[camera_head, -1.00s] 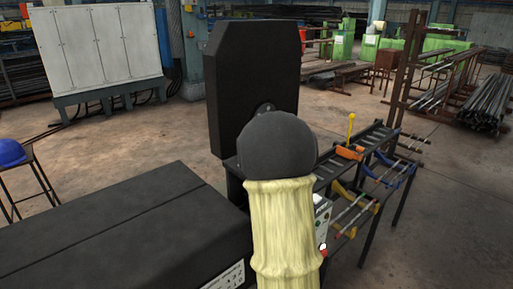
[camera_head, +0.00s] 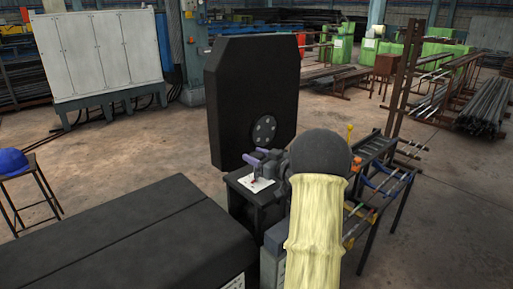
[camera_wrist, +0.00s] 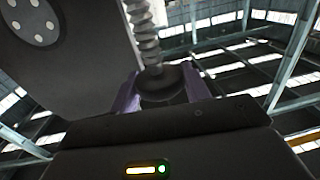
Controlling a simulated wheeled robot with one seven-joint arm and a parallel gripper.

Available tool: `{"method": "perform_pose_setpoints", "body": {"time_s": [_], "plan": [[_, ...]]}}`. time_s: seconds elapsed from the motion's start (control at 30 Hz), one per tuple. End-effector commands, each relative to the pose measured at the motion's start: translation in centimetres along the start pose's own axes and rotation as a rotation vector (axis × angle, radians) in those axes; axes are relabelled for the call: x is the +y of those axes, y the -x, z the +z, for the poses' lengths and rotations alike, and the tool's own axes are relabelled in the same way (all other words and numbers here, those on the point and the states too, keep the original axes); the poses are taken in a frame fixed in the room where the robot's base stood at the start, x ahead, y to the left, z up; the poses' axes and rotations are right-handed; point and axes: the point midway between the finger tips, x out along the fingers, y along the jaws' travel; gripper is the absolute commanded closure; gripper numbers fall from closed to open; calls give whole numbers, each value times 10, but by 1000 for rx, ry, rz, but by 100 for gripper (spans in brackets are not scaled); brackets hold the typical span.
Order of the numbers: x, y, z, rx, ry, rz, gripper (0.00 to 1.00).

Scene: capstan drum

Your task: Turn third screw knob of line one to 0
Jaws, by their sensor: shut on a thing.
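A dark round screw knob (camera_wrist: 160,80) with a ribbed grey screw shaft (camera_wrist: 145,35) above it fills the middle of the wrist view. My gripper (camera_wrist: 164,86) has purple fingers on both sides of the knob and is shut on it. In the head view, the purple fingers of my gripper (camera_head: 262,157) show beside the drum, over a small black stand. The knob itself cannot be made out there. Its setting and other knobs of the line cannot be read in either view.
A tall black plate (camera_head: 253,90) with a round bolted hub (camera_head: 264,130) stands behind my gripper. A white panel with a red lever (camera_head: 255,182) lies on the black stand. A long dark box (camera_head: 120,240) fills the lower left. A rack with rods (camera_head: 395,180) stands at right.

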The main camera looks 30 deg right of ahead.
Motion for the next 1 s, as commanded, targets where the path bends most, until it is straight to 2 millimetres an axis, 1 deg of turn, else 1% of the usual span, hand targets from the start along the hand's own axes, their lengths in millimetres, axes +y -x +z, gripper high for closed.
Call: {"method": "perform_pose_setpoints", "body": {"time_s": [0.03, 0.2, 0.4, 0.63, 0.97, 1.0], "plan": [[1, -1, -8, 4, 1, -40, 76], [0, -2, -7, 5, 2, -168, 76], [0, -2, -6, 7, 4, -266, 76], [-1, -2, -4, 8, 4, -310, 76], [-1, -2, -4, 9, 5, -313, 76], [-1, -2, -4, 9, 5, -313, 51]]}}
